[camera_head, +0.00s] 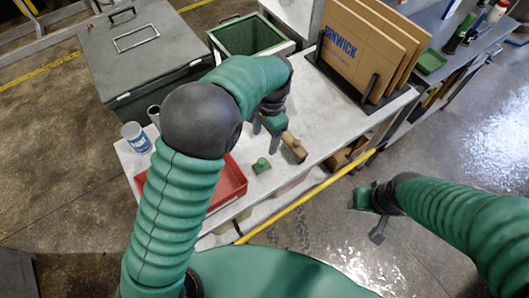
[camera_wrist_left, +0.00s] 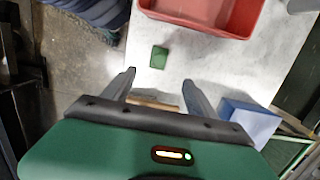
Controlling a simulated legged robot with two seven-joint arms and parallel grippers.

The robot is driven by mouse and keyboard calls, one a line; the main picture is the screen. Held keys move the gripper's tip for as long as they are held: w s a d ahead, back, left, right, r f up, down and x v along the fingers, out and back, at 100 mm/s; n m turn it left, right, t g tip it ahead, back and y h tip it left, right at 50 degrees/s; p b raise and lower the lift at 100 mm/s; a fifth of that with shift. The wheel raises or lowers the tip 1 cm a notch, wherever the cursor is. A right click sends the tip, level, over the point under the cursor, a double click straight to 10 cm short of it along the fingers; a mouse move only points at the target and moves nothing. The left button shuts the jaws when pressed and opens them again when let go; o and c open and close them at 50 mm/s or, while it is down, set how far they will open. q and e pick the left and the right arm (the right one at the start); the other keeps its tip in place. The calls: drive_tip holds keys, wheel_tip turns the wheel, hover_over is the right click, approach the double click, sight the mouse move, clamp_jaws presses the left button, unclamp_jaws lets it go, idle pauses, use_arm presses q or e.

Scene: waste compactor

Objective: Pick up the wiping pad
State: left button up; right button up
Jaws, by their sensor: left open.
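A brown wooden block (camera_head: 294,146) lies on the grey worktop near its front edge. A small green piece with a raised knob (camera_head: 261,165) lies to its left. I cannot tell for certain which of the two is the wiping pad. My left gripper (camera_head: 274,130) is just beside the brown block, above the worktop. In the left wrist view my left gripper (camera_wrist_left: 158,76) is open, with the brown block (camera_wrist_left: 153,103) partly visible between its fingers, lower part hidden by the gripper body. The green piece (camera_wrist_left: 159,57) lies beyond the fingertips. My right gripper (camera_head: 370,208) is over the floor, away from the worktop.
A red tray (camera_head: 232,187) stands on the worktop (camera_head: 309,106), partly behind my left arm. A blue-and-white can (camera_head: 135,137) stands at the left end. Cardboard sheets (camera_head: 352,45) stand in a dark rack at the back right. A green bin (camera_head: 246,36) stands behind. A yellow rail (camera_head: 310,192) runs along the front.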

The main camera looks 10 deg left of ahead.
sight(262, 160)
use_arm(q)
drive_tip(key=f, duration=0.1)
drive_tip(key=s+f, duration=0.2)
drive_tip(key=shift+s+a+f, duration=0.2)
drive_tip(key=shift+s+f, duration=0.05)
drive_tip(key=shift+f, duration=0.1)
drive_tip(key=f, duration=0.3)
drive_tip(key=w+f+p, duration=0.1)
drive_tip(key=f, duration=0.2)
drive_tip(key=shift+w+a+f, duration=0.15)
drive_tip(key=shift+a+f, duration=0.05)
drive_tip(key=shift+f, duration=0.05)
drive_tip(key=f, duration=0.1)
drive_tip(key=f+p, duration=0.1)
drive_tip(key=f, duration=0.2)
drive_tip(key=shift+s+f, duration=0.1)
drive_tip(key=shift+s, duration=0.15)
drive_tip(key=shift+w+f, duration=0.1)
drive_tip(key=shift+f, duration=0.05)
use_arm(e)
drive_tip(key=r, duration=0.1)
drive_tip(key=s+r, duration=0.1)
drive_tip(key=r, duration=0.1)
drive_tip(key=shift+s, duration=0.25)
use_arm(q)
drive_tip(key=c, duration=1.1)
clamp_jaws()
drive_tip(key=shift+p, duration=0.3)
